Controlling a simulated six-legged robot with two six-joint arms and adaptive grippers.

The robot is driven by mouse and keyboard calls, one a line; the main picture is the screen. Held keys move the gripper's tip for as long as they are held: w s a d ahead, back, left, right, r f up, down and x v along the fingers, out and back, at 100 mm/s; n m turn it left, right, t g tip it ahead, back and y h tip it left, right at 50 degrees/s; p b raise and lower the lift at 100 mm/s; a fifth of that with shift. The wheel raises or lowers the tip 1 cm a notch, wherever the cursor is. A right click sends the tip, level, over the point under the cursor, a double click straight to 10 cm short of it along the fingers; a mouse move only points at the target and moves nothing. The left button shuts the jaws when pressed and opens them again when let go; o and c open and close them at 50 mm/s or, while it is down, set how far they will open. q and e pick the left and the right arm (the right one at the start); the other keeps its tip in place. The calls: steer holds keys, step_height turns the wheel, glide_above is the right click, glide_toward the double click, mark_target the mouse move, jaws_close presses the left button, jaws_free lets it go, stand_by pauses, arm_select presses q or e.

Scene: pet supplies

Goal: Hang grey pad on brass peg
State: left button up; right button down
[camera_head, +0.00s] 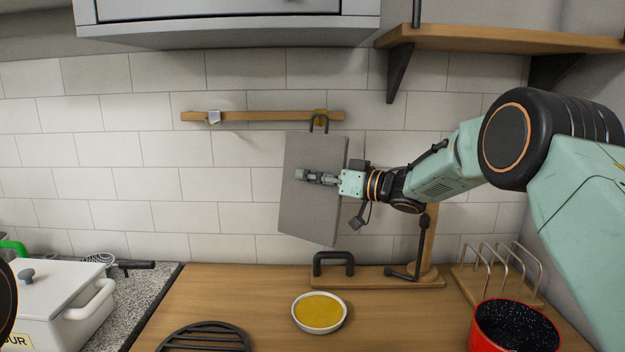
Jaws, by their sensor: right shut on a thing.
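The grey pad (312,215) is a flat rectangular panel with a dark loop (312,124) at its top edge. It is held up in front of the tiled wall, slightly tilted. The brass peg (320,112) is on the right part of a wooden wall rail (265,116). The loop's top overlaps the peg in the picture; I cannot tell whether it is around the peg or in front of it. My right gripper (308,177) is shut on the grey pad, its fingers across the pad's face. My left gripper is out of view.
A white peg (214,117) is on the rail's left. Below are a bowl of yellow contents (319,312), a black slatted trivet (205,338), a wooden stand with a black handle (334,262), a wire rack (500,265) and a red pot (514,328). A shelf (500,40) overhangs upper right.

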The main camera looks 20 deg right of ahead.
steer(key=shift+w+d, duration=0.2)
steer(key=shift+w, duration=0.1)
steer(key=shift+w+d, duration=0.1)
steer(key=shift+w, duration=0.1)
steer(key=shift+w+f+p, duration=0.4)
steer(key=shift+w+p, duration=0.05)
steer(key=shift+p, duration=0.25)
steer(key=shift+f, duration=0.1)
